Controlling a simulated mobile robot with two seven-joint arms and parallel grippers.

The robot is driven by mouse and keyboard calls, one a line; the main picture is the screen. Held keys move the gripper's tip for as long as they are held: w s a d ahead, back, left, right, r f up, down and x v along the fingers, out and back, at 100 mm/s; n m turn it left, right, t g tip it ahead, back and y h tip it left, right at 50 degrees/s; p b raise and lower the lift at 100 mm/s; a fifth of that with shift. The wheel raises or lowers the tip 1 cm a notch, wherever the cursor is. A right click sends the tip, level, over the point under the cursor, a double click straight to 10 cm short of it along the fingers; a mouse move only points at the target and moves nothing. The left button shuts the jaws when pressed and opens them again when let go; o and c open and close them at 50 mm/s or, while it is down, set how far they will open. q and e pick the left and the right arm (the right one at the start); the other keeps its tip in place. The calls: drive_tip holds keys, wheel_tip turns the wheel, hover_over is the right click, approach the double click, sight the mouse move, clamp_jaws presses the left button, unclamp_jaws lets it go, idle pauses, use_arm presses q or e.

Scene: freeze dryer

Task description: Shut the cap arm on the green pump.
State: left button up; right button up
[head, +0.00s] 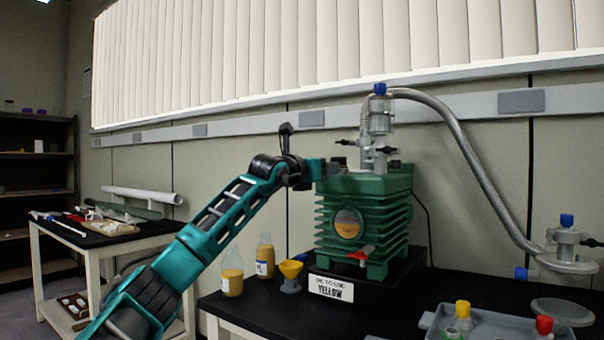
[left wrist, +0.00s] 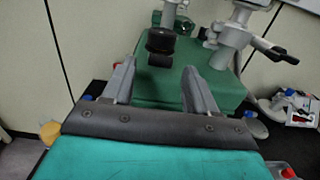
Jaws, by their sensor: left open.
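The green pump (head: 362,215) with ribbed sides stands on a black base on the table, grey fittings with black handles on top. My left gripper (head: 314,171) is at the upper left edge of the pump in the head view. In the left wrist view my left gripper (left wrist: 160,72) is open, its two fingers apart over the pump's green top (left wrist: 172,90). A dark round cap-like part (left wrist: 160,42) stands just beyond the gap between the fingertips, with nothing gripped. I cannot tell its hinge or whether the cap arm is raised. My right gripper is not in view.
A grey hose (head: 465,150) runs from the pump's top fitting to a flange (head: 567,263) at the right. Two bottles (head: 265,255) and a yellow funnel (head: 291,269) stand left of the pump. A grey tray (head: 490,328) with capped items is at the front right.

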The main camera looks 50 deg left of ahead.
use_arm(q)
drive_tip(key=v, duration=1)
drive_tip(key=shift+s+b, duration=0.25)
drive_tip(key=shift+b, duration=0.1)
